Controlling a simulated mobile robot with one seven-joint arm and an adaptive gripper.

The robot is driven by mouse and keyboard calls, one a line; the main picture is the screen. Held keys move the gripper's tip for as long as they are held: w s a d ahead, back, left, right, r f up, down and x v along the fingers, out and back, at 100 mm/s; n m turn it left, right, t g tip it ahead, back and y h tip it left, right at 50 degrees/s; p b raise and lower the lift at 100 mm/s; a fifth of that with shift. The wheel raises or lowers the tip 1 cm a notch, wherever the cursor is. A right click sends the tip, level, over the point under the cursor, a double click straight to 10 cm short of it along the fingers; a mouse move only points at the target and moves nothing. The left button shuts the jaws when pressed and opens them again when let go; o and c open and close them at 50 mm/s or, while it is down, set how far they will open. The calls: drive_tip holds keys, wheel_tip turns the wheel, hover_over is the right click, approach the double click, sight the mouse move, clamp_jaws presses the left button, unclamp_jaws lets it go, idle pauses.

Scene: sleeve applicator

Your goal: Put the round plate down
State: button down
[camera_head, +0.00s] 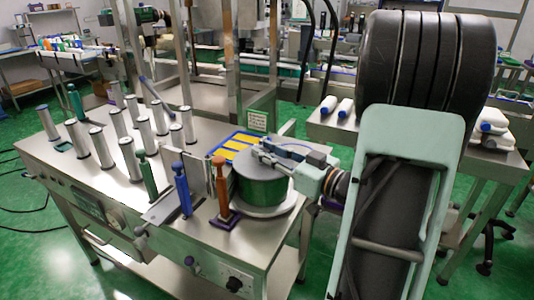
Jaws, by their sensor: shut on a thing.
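The round plate (248,165) is a flat grey metal disc, level, at the top of a dark green drum (262,190). I cannot tell whether it rests on the drum or is a hair above it. My gripper (264,153) reaches in from the right over the plate and is shut on it near its middle. The fingers hide part of the plate's top and its right edge. The drum stands on a pale round base (262,211) at the right end of the steel machine table (200,240).
An orange handled post (222,180) stands close to the drum's left, with a blue one (182,190) and a green one (147,178) further left. Several silver rollers (101,147) stand upright at the left. A yellow and blue panel (232,146) lies behind the drum.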

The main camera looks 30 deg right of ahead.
drive_tip(key=shift+f, duration=0.1)
drive_tip(key=c, duration=1.7)
unclamp_jaws()
drive_tip(key=shift+f, duration=0.1)
drive_tip(key=shift+o, duration=0.2)
drive_tip(key=shift+r, duration=0.2)
drive_tip(key=shift+s+d, duration=0.2)
drive_tip(key=shift+s, duration=0.05)
drive_tip(key=p+v, duration=0.1)
drive_tip(key=v, duration=1)
drive_tip(key=shift+s, duration=0.25)
